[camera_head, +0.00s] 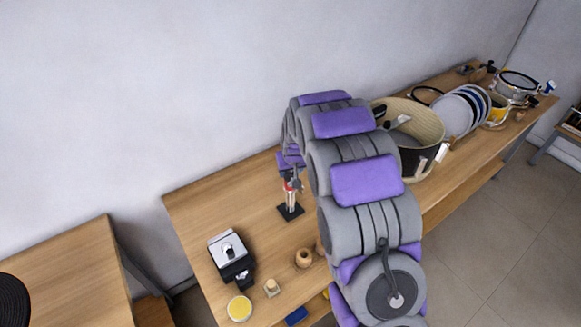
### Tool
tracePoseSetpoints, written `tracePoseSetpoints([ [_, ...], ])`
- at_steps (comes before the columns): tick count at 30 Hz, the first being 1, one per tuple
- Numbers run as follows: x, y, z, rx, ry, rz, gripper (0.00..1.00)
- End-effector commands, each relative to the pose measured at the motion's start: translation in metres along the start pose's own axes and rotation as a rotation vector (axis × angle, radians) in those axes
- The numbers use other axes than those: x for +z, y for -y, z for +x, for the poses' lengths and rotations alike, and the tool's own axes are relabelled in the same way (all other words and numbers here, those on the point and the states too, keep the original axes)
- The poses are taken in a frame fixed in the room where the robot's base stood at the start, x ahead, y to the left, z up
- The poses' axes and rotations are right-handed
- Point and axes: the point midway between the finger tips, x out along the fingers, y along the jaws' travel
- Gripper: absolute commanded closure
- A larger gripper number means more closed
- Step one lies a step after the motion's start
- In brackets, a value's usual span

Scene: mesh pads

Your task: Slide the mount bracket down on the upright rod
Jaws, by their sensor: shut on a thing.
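A small stand with a square black base (291,212) is on the wooden table, left of my arm. Its upright rod (291,201) rises from the base. A small reddish mount bracket (289,186) is at the rod's upper part, above the base. My gripper (294,182) reaches down from above to the top of the rod and is shut on the bracket. The fingertips are small in view, and my arm hides the area right of the stand.
A black and silver device (231,257) is at front left, with a yellow disc (239,308) and small wooden pieces (304,258) near it. A large pot (421,125) and several racked plates (462,112) stand behind my arm. The table left of the stand is clear.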

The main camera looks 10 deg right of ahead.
Motion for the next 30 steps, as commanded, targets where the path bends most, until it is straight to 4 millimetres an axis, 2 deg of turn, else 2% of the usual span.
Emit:
tracePoseSetpoints([
  [12, 0.007, 0.0, 0.016, 0.0, 0.001, -0.001, 0.83],
  [26, 0.008, 0.0, 0.018, 0.0, 0.0, 0.0, 0.83],
  [27, 0.008, 0.0, 0.018, 0.0, 0.0, 0.0, 0.46],
  [30, 0.008, 0.0, 0.018, 0.0, 0.001, 0.0, 0.37],
])
